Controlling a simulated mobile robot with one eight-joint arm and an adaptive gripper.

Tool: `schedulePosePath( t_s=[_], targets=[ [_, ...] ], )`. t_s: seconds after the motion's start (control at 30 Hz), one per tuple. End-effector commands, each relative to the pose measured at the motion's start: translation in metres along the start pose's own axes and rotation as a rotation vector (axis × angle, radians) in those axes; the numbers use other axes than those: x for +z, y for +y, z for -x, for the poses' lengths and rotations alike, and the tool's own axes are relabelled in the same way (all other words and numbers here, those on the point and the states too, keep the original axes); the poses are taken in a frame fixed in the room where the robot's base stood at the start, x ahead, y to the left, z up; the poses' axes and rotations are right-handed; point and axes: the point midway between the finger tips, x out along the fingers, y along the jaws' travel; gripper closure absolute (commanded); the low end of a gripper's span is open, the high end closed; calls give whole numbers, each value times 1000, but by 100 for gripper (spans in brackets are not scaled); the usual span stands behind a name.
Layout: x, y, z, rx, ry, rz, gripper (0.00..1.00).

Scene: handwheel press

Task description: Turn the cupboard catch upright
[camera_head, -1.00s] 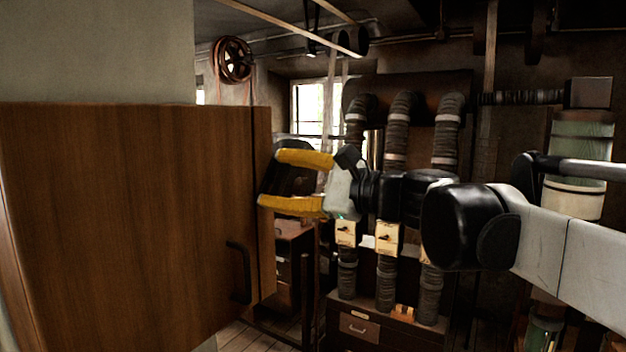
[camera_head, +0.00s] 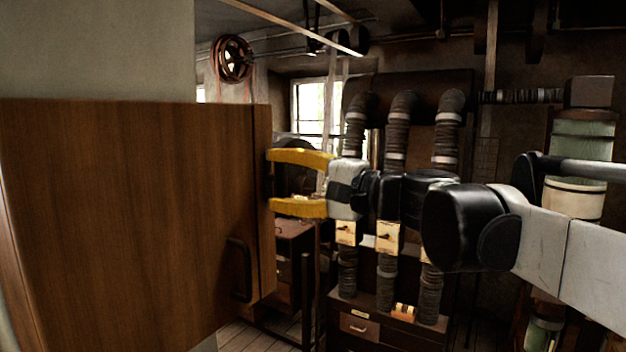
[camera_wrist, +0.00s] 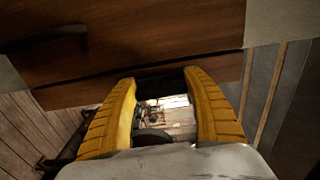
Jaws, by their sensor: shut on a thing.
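The wooden cupboard (camera_head: 130,220) fills the left of the head view, with a dark handle (camera_head: 238,270) on its front. My gripper (camera_head: 270,182) is at its right side edge, with its yellow fingers one above the other. In the wrist view my gripper (camera_wrist: 160,78) has its fingertips against the wood. They are shut on a dark catch (camera_wrist: 160,80), which spans the gap between them. Most of the catch is hidden by the fingers and shadow, so its exact angle is hard to tell.
Behind my arm stands a machine with ribbed hoses (camera_head: 403,120) and switch boxes (camera_head: 388,237). A drawer unit (camera_head: 365,327) is below it. A wall wheel (camera_head: 233,59) hangs at the back.

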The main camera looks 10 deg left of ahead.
Motion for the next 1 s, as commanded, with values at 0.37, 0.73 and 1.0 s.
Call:
schedulePosePath(
  t_s=[0.37, 0.73, 1.0],
  targets=[
    [0, 0, 0, 0, 0, 11, 71],
    [0, 0, 0, 0, 0, 9, 17],
    [-1, 0, 19, 0, 3, 9, 17]
  ],
)
